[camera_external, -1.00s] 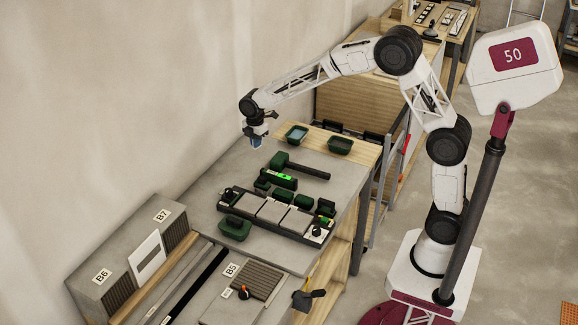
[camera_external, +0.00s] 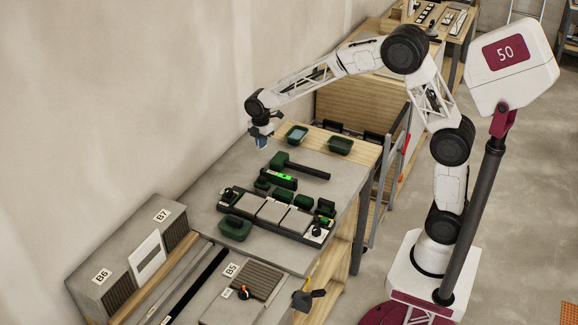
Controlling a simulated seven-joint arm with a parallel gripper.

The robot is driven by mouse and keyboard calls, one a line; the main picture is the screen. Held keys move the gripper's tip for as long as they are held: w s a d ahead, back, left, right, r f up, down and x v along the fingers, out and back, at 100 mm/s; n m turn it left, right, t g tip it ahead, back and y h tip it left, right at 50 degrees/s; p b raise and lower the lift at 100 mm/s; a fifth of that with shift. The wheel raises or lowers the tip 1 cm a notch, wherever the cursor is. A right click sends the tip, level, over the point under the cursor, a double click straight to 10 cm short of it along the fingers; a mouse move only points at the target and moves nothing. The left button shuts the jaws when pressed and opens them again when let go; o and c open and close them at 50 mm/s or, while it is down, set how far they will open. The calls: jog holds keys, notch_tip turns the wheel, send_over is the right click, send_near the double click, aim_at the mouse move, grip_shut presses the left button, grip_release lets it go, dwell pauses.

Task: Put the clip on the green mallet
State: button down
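The green mallet (camera_external: 300,167) lies on the grey bench top, its dark green head at the left and its black handle pointing right. My gripper (camera_external: 262,143) hangs above the back left part of the bench, up and left of the mallet head in the picture and apart from it. Something small and blue shows at its fingertips. It is too small to tell whether this is the clip or part of the fingers. I cannot make out a clip for certain anywhere else.
Two dark green trays stand at the back, one with light blue contents (camera_external: 297,134) and one dark inside (camera_external: 341,145). A rack of grey tiles (camera_external: 273,211) and a green block (camera_external: 235,228) are nearer. Bare bench lies left.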

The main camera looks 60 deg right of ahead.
jog(key=s+d+f+n, duration=0.1)
jog(key=s+d+n, duration=0.1)
jog(key=s, duration=2.9)
jog(key=shift+s+d, duration=0.35)
jog(key=shift+w+f, duration=0.15)
send_over(300, 166)
jog(key=shift+f, duration=0.7)
jog(key=shift+f, duration=1.8)
jog(key=shift+f, duration=0.15)
